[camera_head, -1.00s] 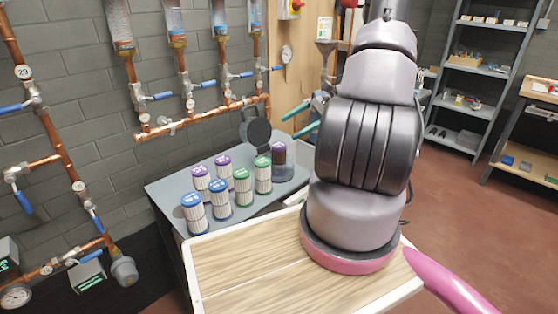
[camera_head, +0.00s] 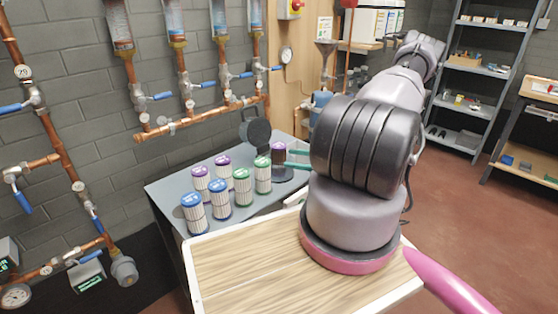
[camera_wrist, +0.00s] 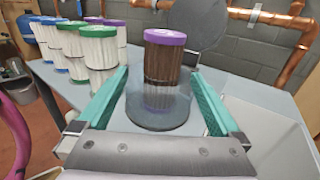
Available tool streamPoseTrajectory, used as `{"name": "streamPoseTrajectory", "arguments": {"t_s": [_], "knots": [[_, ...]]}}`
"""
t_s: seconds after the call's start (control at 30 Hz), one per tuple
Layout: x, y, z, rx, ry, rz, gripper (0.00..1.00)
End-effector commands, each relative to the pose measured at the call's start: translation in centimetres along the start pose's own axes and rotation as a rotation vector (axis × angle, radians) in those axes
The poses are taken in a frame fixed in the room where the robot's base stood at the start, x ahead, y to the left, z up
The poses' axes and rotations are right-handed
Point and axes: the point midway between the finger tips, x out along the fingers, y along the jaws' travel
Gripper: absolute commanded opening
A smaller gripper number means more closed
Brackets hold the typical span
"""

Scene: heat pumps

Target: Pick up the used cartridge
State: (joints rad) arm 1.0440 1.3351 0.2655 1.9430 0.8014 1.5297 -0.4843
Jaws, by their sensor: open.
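The used cartridge is brown with a purple cap (camera_wrist: 163,72). It stands upright in a clear, round housing (camera_wrist: 158,108) at the back right of the grey table, and it also shows in the head view (camera_head: 279,152). The housing's dark round lid (camera_head: 255,132) is swung open behind it. My gripper (camera_wrist: 160,90) is open, with one green finger on each side of the housing and cartridge in the wrist view. In the head view its green fingers (camera_head: 298,159) point left at the cartridge. I cannot tell whether the fingers touch the housing.
Several clean white cartridges with blue, purple and green caps (camera_head: 220,199) stand left of the housing on the grey table (camera_head: 165,190). Copper pipes (camera_head: 200,118) run along the wall behind. My wooden-topped base fills the front.

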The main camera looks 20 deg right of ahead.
Motion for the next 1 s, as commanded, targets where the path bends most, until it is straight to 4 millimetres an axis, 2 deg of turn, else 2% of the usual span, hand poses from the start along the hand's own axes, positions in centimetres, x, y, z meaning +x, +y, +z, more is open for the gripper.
{"name": "streamPoseTrajectory", "arguments": {"t_s": [0.17, 0.4, 0.7, 0.73, 0.87, 0.9, 0.97, 1.0], "knots": [[1.5, -0.1, 0.0, 0.0, -0.001, 0.003, 1.0], [4.9, -0.3, -0.1, 0.0, 0.0, 0.002, 1.0], [5.6, -0.4, -0.1, 0.0, 0.001, 0.0, 1.0], [5.6, -0.4, -0.1, 0.0, 0.001, 0.0, 0.96], [5.6, -0.4, -0.1, 0.0, 0.001, 0.0, 0.46], [5.6, -0.4, -0.1, 0.0, 0.001, 0.0, 0.31], [5.6, -0.4, -0.1, 0.0, 0.001, 0.0, 0.08], [5.6, -0.4, -0.1, 0.0, 0.001, 0.0, 0.04]]}}
